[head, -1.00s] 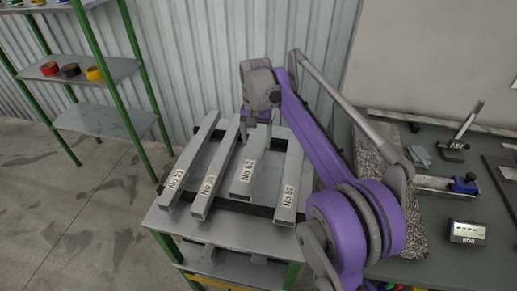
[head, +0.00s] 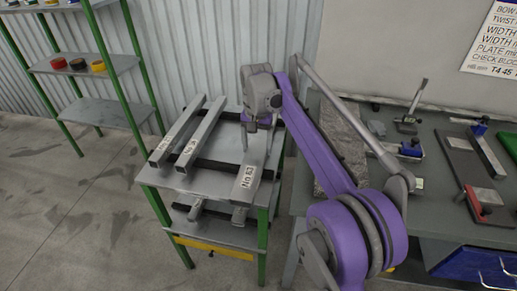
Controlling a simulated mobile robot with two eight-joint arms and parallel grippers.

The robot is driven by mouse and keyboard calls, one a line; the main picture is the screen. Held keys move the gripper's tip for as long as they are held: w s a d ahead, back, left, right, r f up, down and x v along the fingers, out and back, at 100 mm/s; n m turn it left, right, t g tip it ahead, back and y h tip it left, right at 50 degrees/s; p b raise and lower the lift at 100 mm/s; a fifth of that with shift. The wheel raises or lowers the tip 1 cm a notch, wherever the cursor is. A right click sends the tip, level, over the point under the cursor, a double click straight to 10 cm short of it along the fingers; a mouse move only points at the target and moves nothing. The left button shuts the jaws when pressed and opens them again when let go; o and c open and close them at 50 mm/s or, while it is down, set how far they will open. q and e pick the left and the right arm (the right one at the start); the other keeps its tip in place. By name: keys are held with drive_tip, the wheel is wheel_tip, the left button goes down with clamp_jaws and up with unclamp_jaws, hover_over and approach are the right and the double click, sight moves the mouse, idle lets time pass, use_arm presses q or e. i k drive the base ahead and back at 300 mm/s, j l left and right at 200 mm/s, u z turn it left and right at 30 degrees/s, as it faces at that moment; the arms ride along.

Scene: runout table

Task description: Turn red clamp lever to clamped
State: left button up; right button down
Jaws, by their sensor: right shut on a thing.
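A red part (head: 486,196) sits on a grey plate at the right of the dark bench; it looks like the red clamp lever, but its setting is too small to tell. My right gripper (head: 262,128) is far from it, low over the small steel table at the left. It is shut at the far end of a grey square tube (head: 247,180) with a white label. The fingertips and grip are partly hidden. My left gripper is not in view.
Two more square tubes (head: 203,132) lie on dark rails on the small table (head: 213,184). The bench (head: 432,205) holds a granite slab (head: 343,140), an upright lever clamp (head: 408,122) and blue-ended tools (head: 478,128). A green-framed shelf (head: 110,113) stands left.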

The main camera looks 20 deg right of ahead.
sight(480, 212)
drive_tip(key=k, duration=0.9)
